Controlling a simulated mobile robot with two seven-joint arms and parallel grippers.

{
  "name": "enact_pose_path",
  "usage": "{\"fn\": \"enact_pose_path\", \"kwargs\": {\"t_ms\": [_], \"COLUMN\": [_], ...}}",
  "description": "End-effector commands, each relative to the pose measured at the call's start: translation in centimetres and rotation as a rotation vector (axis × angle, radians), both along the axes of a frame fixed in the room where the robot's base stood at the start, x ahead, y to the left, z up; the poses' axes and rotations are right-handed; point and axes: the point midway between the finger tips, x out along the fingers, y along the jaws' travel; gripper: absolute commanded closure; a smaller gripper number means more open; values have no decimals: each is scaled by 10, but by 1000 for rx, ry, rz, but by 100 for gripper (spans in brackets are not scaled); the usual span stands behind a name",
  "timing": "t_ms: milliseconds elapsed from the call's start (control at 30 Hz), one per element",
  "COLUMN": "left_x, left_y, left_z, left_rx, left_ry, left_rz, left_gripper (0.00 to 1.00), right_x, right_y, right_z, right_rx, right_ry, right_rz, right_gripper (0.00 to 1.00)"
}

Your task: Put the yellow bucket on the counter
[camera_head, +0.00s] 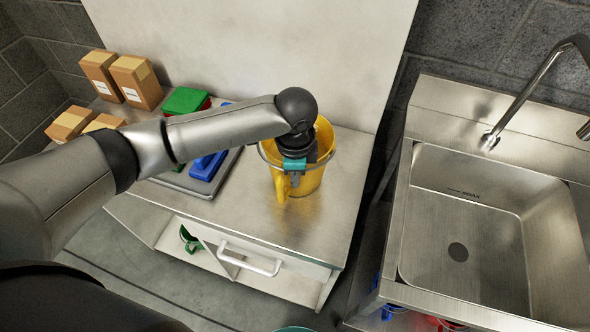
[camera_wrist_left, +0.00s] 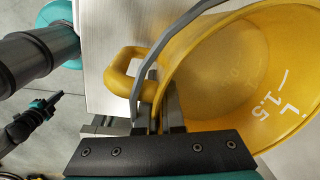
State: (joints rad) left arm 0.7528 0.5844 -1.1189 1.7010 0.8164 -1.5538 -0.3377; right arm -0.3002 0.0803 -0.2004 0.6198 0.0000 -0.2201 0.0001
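The yellow bucket (camera_head: 313,178) stands upright on the steel counter (camera_head: 313,220), near its right end, with its yellow side handle toward the front. My left gripper (camera_head: 295,165) reaches down over the bucket's near rim. In the left wrist view its fingers (camera_wrist_left: 160,117) are close together at the rim of the bucket (camera_wrist_left: 225,75), beside the yellow handle and the grey wire bail. The fingers appear closed on the bucket's wall, though the contact is partly hidden.
Cardboard boxes (camera_head: 135,80) stand at the counter's back left. A green item (camera_head: 186,100) and a blue item (camera_head: 206,167) sit left of the bucket, the blue one on a grey tray. A sink (camera_head: 470,230) stands right, across a gap. Bare counter lies right of the bucket.

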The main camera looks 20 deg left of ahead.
Motion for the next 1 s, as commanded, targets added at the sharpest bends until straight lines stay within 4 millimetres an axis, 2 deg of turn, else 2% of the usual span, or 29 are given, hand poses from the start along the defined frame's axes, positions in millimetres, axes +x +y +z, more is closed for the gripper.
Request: {"fn": "enact_pose_path", "kwargs": {"t_ms": [233, 300, 500, 800, 867, 1000], "left_x": [3, 0, 0, 1, 0, -2], "left_y": [-1, 0, 0, 0, 0, -1], "left_z": [1, -2, -2, 1, 7, 32], "left_rx": [-4, 0, 0, 0, 0, -2], "left_ry": [-9, 0, 0, -2, -2, -4], "left_rz": [0, 0, 0, 0, 0, -1], "left_gripper": [100, 87, 65, 65, 65, 65], "right_x": [1, 1, 1, 1, 1, 1], "right_y": [0, 1, 1, 1, 1, 1], "right_z": [1, 1, 1, 0, 2, 7], "right_rx": [0, 1, 1, 1, 1, 1], "right_ry": [-1, -2, -2, -2, -2, -2], "right_rz": [0, -1, -1, -1, -1, -1], "right_gripper": [100, 100, 100, 100, 100, 100]}}
